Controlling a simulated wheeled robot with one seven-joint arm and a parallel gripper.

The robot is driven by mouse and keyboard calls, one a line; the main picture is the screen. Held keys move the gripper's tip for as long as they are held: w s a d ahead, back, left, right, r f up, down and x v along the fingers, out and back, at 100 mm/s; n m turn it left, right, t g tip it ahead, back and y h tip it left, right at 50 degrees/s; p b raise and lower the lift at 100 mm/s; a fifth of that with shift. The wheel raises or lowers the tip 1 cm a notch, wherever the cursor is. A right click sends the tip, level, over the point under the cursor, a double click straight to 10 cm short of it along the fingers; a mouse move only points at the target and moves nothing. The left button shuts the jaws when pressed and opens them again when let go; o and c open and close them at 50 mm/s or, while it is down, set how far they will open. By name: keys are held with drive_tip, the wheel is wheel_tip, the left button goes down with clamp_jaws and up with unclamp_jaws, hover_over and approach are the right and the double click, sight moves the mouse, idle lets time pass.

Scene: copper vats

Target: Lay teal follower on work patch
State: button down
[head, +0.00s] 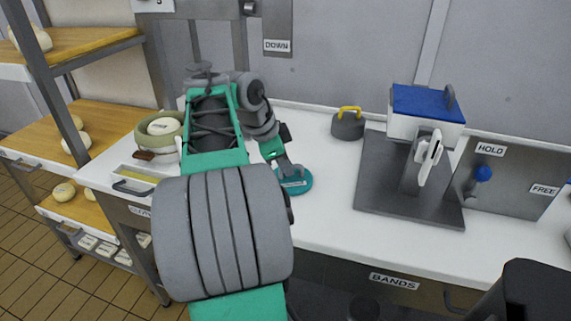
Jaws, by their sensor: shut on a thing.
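The teal follower (296,186) is a flat round teal disc with a pale label, low over the white counter right of my arm. My gripper (289,169) is above it and shut on it, seen partly behind my own wrist. I cannot tell whether the disc touches the counter. No marked work patch can be made out; the counter around the disc is plain white, and my arm hides part of it.
A grey weight with a yellow handle (348,124) stands behind right. A press with a blue top (427,103) and a HOLD/FREE lever panel (510,183) stand farther right. A green-rimmed round mould (161,132) is at left. White counter (335,215) is clear near the disc.

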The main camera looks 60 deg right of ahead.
drive_tip(key=c, duration=1.4)
unclamp_jaws()
drive_tip(key=shift+o, duration=0.2)
wheel_tip(320, 180, up, 7)
drive_tip(key=p, duration=0.6)
drive_tip(key=shift+r, duration=0.1)
